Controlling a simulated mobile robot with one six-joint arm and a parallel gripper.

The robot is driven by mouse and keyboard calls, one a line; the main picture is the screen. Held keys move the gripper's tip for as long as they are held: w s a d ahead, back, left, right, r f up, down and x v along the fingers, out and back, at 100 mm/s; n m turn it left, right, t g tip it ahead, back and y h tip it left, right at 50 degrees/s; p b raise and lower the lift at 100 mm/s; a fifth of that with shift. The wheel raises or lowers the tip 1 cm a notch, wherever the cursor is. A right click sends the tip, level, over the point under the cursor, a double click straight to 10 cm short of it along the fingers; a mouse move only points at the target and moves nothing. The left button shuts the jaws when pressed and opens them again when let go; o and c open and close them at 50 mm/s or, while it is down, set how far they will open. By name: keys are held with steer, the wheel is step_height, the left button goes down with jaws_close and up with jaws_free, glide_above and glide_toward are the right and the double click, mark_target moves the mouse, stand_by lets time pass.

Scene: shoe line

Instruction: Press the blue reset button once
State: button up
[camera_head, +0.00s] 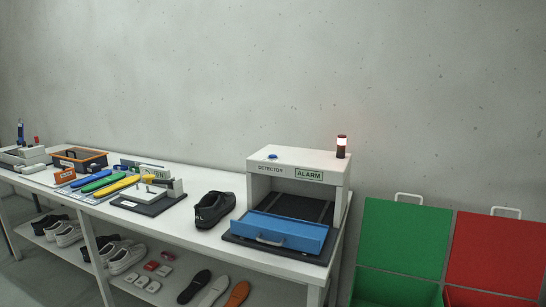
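The blue reset button (272,156) is a small blue disc on top of the white detector housing (258,167), near its front left. The housing is labelled DETECTOR and carries a green sign reading ALARM (309,175). A red lamp (342,141) on a dark post glows on the housing's top right. My gripper is not in view.
A black shoe (213,210) stands on the white table (200,241), left of the detector. A fixture (150,201), colored tools and an orange-black bin (80,158) lie further left. Shoes and insoles are on the lower shelf. Green (405,236) and red (497,252) lidded bins stand at right.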

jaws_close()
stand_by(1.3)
